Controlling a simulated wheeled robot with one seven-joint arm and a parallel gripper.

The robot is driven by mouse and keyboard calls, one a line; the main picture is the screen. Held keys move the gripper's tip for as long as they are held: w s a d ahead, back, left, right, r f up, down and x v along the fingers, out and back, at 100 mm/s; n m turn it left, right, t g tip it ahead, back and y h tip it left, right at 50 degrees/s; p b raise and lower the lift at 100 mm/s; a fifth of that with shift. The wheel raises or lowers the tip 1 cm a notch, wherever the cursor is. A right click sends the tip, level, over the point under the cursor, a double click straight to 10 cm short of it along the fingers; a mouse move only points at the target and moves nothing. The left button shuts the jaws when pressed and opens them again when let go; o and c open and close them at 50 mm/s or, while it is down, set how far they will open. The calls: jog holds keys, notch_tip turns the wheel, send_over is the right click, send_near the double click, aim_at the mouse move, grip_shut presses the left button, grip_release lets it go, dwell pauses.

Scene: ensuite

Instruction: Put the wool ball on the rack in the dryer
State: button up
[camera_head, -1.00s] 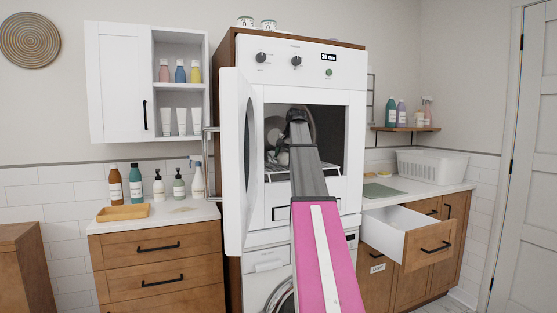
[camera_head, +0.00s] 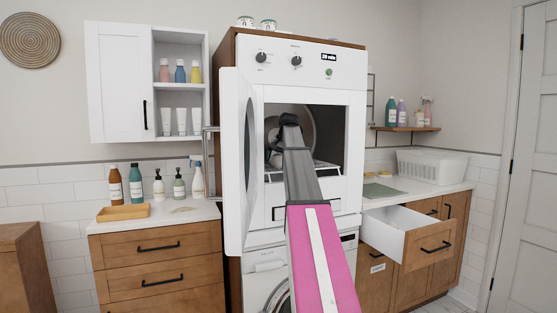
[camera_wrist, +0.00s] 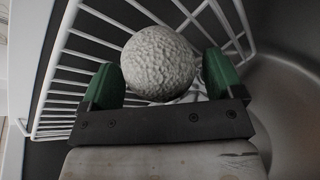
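The wool ball (camera_wrist: 158,63) is grey-white and rough, between the two green fingers of my gripper (camera_wrist: 163,64) in the wrist view. A narrow gap shows between the ball and the right finger; the left finger meets or overlaps the ball's edge. The white wire rack (camera_wrist: 57,55) lies behind and around the ball; whether the ball rests on it is not clear. The rack also shows inside the dryer (camera_head: 345,75) in the head view (camera_head: 327,168). My arm reaches through the dryer's opening there, and the ball cannot be made out.
The dryer door (camera_head: 236,160) stands open to the left of my arm. The metal drum (camera_wrist: 285,100) curves close on the right in the wrist view. An open drawer (camera_head: 425,245) juts out to the right of the dryer. A white basket (camera_head: 432,168) stands on the right counter.

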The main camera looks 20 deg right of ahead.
jog(key=shift+r, duration=0.1)
jog(key=shift+r, duration=0.3)
jog(key=v, duration=0.2)
jog(key=shift+s+d+r, duration=0.15)
jog(key=shift+r, duration=0.2)
jog(key=s+d, duration=0.5)
jog(key=s, duration=0.6)
jog(key=shift+f, duration=0.15)
